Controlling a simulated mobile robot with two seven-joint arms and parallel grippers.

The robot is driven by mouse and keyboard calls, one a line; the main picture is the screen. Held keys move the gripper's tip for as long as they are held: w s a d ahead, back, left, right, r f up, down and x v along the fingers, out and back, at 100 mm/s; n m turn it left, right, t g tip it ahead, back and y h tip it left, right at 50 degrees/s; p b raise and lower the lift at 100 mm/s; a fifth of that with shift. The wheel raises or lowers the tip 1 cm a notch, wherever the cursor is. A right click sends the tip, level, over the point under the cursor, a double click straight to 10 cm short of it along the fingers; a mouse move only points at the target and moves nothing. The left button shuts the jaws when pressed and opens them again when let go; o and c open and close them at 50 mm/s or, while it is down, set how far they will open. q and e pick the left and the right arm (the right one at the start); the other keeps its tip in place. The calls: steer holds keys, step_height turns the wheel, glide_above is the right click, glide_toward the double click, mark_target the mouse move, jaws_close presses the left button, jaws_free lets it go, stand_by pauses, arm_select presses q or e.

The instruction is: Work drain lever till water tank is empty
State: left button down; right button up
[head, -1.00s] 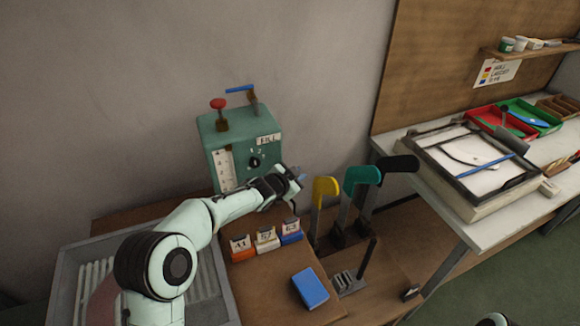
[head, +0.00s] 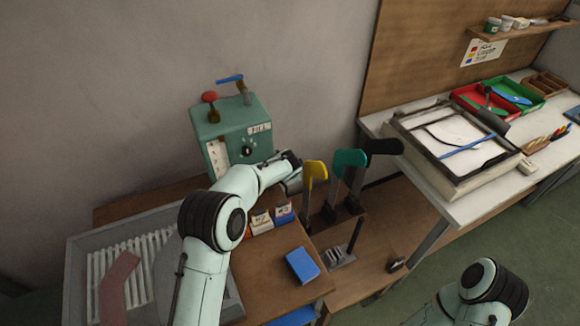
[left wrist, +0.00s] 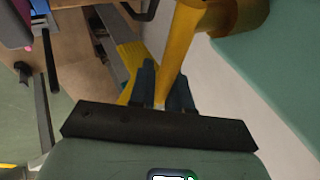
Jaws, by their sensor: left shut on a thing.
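The water tank (head: 232,125) is a teal box against the wall, with a white gauge strip (head: 216,160), a dark dial and a fill label on its front. A red-knobbed lever (head: 209,98) and a blue-handled lever (head: 231,79) stand on top. In the left wrist view a yellow drain lever (left wrist: 184,45) runs out from a yellow round fitting (left wrist: 238,14) beside a teal surface. My left gripper (left wrist: 163,92) is shut on this lever. In the head view the gripper (head: 293,178) is right of the tank, and the lever is hidden. My right gripper is out of view.
Yellow (head: 316,171), teal (head: 349,158) and black (head: 384,146) foot-shaped forms stand close right of my left gripper. A blue block (head: 302,265) and small labelled boxes (head: 284,215) lie nearby. A grey ribbed tray (head: 78,285) is at lower left.

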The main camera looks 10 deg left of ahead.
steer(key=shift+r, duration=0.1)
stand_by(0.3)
arm_select(q)
steer(key=c, duration=1.1)
jaws_free()
steer(key=shift+f, duration=0.1)
steer(key=shift+c, duration=0.2)
steer(key=shift+s, duration=0.1)
steer(key=shift+s+r, duration=0.2)
steer(key=shift+r, duration=0.25)
steer(key=b+v, duration=0.2)
steer(key=v, duration=1)
steer(key=shift+d+r, duration=0.15)
steer(key=shift+r, duration=0.05)
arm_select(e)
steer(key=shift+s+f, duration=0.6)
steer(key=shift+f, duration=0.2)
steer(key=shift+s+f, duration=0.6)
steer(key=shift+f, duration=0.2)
arm_select(q)
steer(key=shift+s, duration=0.1)
